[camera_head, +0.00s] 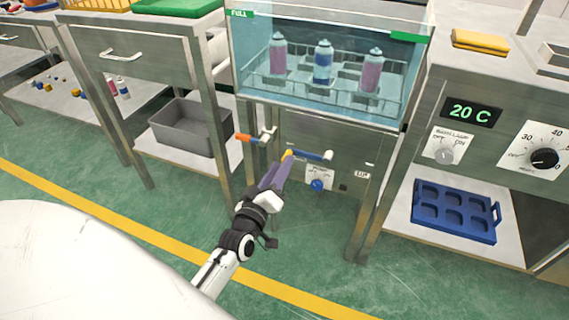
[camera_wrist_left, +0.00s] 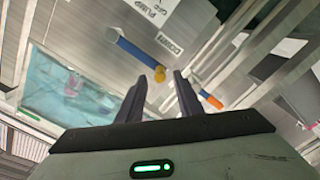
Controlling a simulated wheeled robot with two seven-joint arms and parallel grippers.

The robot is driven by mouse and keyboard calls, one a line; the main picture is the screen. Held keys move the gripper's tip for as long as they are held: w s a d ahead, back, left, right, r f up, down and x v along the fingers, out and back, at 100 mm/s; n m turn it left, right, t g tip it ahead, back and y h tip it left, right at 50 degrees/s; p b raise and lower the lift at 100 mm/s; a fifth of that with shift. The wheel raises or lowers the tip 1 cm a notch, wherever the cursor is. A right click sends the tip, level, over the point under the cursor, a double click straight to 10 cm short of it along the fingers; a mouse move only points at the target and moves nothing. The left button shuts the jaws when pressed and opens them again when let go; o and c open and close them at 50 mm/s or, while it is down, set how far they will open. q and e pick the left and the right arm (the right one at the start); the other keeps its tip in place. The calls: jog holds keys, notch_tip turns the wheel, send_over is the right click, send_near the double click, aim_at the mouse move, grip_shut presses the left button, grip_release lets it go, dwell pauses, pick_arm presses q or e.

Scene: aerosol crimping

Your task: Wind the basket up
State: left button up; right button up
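The wire basket (camera_head: 348,98) sits in the glass tank (camera_head: 250,75) and holds three spray cans, two pinkish and one blue (camera_head: 323,65). Below the tank is a crank with a blue arm (camera_head: 312,155) and a yellow knob (camera_head: 287,153); the wrist view shows the blue arm (camera_wrist_left: 135,52) and the yellow knob (camera_wrist_left: 160,75) too. My left gripper (camera_head: 279,168) is at the knob. In the left wrist view its fingers (camera_wrist_left: 160,84) are apart, with the knob showing between and just beyond the tips; I cannot tell whether they touch it. My right gripper is not in view.
An orange-ended lever (camera_head: 244,138) is left of the crank, and a blue dial (camera_head: 317,185) is below it. Steel table legs stand on both sides. A grey bin (camera_head: 185,130) is on the left shelf, a blue tray (camera_head: 455,212) on the right one.

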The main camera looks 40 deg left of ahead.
pick_arm(q)
jog(key=shift+b+x, duration=0.35)
jog(key=shift+x, duration=1.45)
grip_shut()
